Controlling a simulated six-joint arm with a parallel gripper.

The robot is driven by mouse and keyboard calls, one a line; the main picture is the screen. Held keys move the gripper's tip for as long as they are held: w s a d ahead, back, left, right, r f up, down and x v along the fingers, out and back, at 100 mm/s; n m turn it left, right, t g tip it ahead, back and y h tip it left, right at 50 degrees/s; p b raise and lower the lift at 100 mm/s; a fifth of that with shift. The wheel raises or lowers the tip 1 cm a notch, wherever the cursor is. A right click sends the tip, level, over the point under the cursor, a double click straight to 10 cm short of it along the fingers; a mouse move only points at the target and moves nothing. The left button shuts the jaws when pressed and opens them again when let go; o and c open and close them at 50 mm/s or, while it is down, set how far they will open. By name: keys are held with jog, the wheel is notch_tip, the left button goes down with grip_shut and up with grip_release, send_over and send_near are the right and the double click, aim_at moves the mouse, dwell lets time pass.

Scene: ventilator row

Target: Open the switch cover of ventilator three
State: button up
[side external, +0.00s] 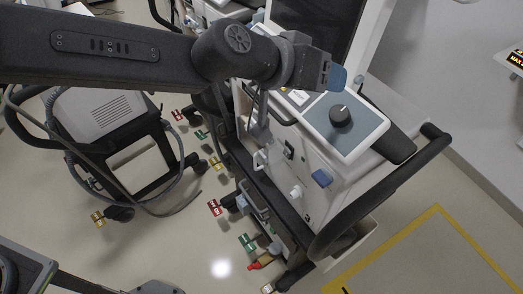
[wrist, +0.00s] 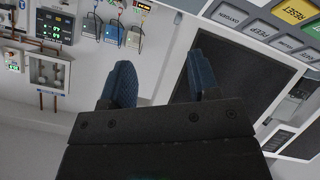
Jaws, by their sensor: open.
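A white ventilator (side external: 355,150) with a grey-blue control panel and a black knob (side external: 341,115) stands in the middle right of the side view. No number on it is readable. A small blue part (side external: 322,177) and a dark socket-like part (side external: 289,149) sit on its side wall; I cannot tell whether either is the switch cover. My gripper (side external: 336,77) is above the panel's far edge, near the dark screen (side external: 315,25). In the wrist view my gripper (wrist: 162,82) has its two blue fingers apart, with nothing between them.
A black curved handle rail (side external: 375,210) runs along the ventilator's near right side. A wheeled unit (side external: 110,115) with hoses stands at left. The wrist view shows labelled buttons (wrist: 262,30) and wall equipment (wrist: 50,28).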

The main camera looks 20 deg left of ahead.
jog(key=s+a+f+m+g+y, duration=0.1)
jog(key=s+a+f+m+g, duration=0.2)
jog(key=a+f, duration=0.1)
jog(key=m+g+y, duration=0.2)
jog(key=y, duration=0.3)
send_near(263, 154)
jog(key=shift+t, duration=0.3)
jog(key=x, duration=0.9)
jog(key=shift+s+f, duration=0.2)
jog(key=shift+f, duration=0.1)
jog(key=shift+c, duration=0.3)
jog(key=c, duration=0.9)
jog(key=shift+o, duration=0.2)
jog(key=shift+w+r+g+y, duration=0.1)
jog(key=shift+r+g+y, duration=0.2)
jog(key=shift+r+g, duration=0.25)
jog(key=shift+f, duration=0.1)
